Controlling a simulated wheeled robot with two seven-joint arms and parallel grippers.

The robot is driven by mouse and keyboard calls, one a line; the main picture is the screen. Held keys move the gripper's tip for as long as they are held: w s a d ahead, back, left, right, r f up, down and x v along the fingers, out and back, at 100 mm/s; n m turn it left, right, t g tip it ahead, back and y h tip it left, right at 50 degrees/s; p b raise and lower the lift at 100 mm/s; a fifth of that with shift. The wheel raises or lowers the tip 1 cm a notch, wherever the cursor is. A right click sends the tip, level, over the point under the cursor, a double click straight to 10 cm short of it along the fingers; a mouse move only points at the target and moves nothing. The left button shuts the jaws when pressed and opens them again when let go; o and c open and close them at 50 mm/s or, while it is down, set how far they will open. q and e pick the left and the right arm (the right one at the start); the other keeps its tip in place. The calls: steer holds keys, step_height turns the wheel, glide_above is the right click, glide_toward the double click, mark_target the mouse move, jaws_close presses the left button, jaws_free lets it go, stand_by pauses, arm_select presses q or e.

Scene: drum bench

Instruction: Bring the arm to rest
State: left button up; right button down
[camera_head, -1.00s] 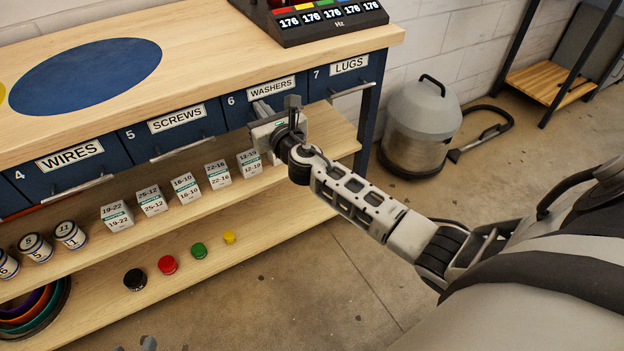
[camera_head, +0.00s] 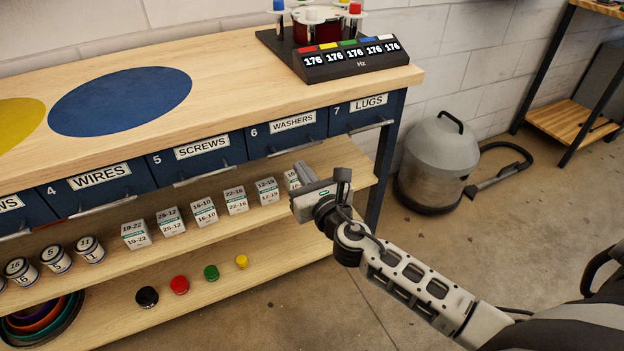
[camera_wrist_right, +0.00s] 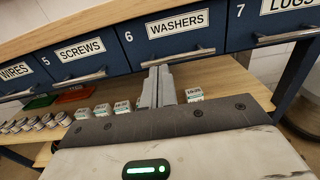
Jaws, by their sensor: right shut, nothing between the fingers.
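My right gripper (camera_head: 303,168) is in front of the bench, just below the WASHERS drawer (camera_head: 287,130) and the LUGS drawer (camera_head: 360,112). Its fingers are together with nothing between them. In the right wrist view the closed fingers (camera_wrist_right: 158,86) point toward the open shelf under the WASHERS drawer. They look apart from the drawer handle, though the gap is hard to judge. My right arm (camera_head: 420,285) reaches in from the lower right. My left gripper does not show in either view.
Small labelled boxes (camera_head: 203,211) and round tins (camera_head: 56,259) stand on the bench's upper shelf. Coloured caps (camera_head: 180,285) sit on the lower shelf. A grey vacuum (camera_head: 440,160) stands right of the bench on open floor.

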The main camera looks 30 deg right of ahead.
steer(key=shift+s, duration=1.55)
